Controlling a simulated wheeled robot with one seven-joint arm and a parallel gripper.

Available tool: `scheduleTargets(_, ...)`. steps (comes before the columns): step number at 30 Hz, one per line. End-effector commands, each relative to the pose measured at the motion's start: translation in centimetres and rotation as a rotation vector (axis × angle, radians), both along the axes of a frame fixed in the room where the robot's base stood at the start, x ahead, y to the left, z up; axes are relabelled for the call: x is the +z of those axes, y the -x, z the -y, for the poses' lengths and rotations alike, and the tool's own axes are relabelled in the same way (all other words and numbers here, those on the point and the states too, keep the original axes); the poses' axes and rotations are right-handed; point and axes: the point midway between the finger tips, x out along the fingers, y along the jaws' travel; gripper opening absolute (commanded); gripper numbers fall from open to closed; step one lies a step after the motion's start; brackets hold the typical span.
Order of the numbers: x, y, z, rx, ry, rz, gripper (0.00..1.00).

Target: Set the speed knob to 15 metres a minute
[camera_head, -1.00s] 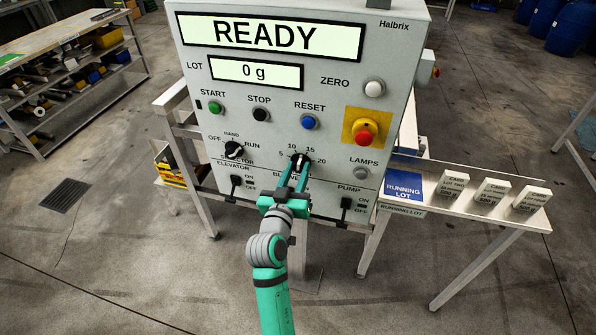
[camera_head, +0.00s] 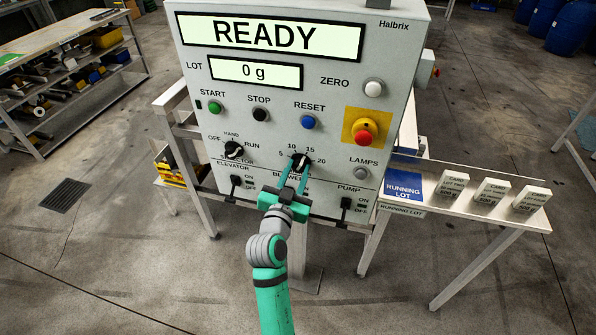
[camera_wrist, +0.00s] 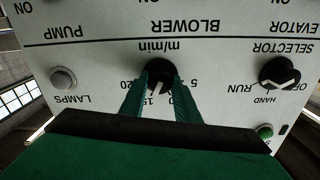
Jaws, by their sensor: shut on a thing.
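The speed knob (camera_head: 298,158) is black and sits under the scale 5, 10, 15, 20 on the grey control panel (camera_head: 345,45). In the wrist view the knob (camera_wrist: 160,70) appears upside down, marked m/min. My gripper (camera_head: 301,167) reaches up from below with its green fingers on either side of the knob, shut on it. The wrist view shows the fingers (camera_wrist: 160,85) flanking it. A white mark on the knob points towards the scale between the fingers, near the 15 and 10 side. Its exact setting is hard to read, and the 10 is hidden there.
The display (camera_head: 270,36) reads READY and the lot display (camera_head: 256,73) reads 0 g. The selector knob (camera_head: 234,150) is left of the speed knob. The pump switch (camera_head: 346,204) and elevator switch (camera_head: 235,182) are below. A red emergency button (camera_head: 364,133) is right.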

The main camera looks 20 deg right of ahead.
Motion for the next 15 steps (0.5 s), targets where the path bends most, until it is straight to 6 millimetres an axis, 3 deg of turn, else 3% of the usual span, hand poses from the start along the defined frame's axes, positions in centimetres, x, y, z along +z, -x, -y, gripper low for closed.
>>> scheduleTargets(4,0.05,0.18,0.22,-0.005,0.002,0.0,0.06)
scheduleTargets(5,0.05,0.18,0.22,-0.005,0.002,0.0,0.31)
scheduleTargets(7,0.04,0.17,0.21,-0.005,0.002,0.0,0.47)
scheduleTargets(15,0.02,0.09,0.09,-0.002,0.002,-0.001,0.47)
